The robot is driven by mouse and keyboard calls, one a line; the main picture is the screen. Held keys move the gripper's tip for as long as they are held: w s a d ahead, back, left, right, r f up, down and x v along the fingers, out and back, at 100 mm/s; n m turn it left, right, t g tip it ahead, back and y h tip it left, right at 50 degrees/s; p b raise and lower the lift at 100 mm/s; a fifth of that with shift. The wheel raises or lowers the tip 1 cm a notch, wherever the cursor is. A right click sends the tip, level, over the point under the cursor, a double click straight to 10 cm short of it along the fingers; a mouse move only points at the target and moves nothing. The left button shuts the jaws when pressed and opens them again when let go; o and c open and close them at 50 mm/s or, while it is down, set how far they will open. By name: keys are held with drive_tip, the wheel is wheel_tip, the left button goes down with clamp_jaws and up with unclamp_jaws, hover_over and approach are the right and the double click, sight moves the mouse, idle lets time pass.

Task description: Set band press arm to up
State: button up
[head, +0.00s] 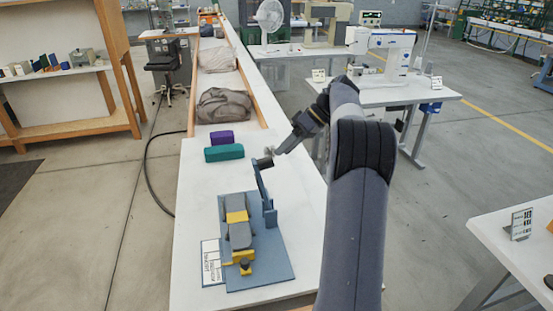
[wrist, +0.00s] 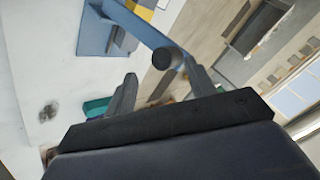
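The press sits on a blue base plate (head: 272,268) on the white bench. Its blue press arm (head: 261,182) stands steeply up from a blue bracket (head: 269,214), with a dark knob (head: 264,162) at its upper end. A grey body with a yellow band (head: 237,217) lies beside the bracket. My gripper (head: 271,152) is at the knob. In the wrist view my gripper (wrist: 160,67) is open, its fingers spread on either side of the dark knob (wrist: 163,58). The knob appears nearer the right finger; I cannot tell whether they touch.
A purple block (head: 222,138) and a teal block (head: 224,153) lie behind the press. A printed card (head: 211,262) is left of the plate. Grey cloth bundles (head: 223,105) lie farther back. A sewing machine table (head: 400,94) stands at the right.

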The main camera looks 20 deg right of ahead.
drive_tip(key=shift+v, duration=2.3)
drive_tip(key=shift+f, duration=0.1)
drive_tip(key=x, duration=1)
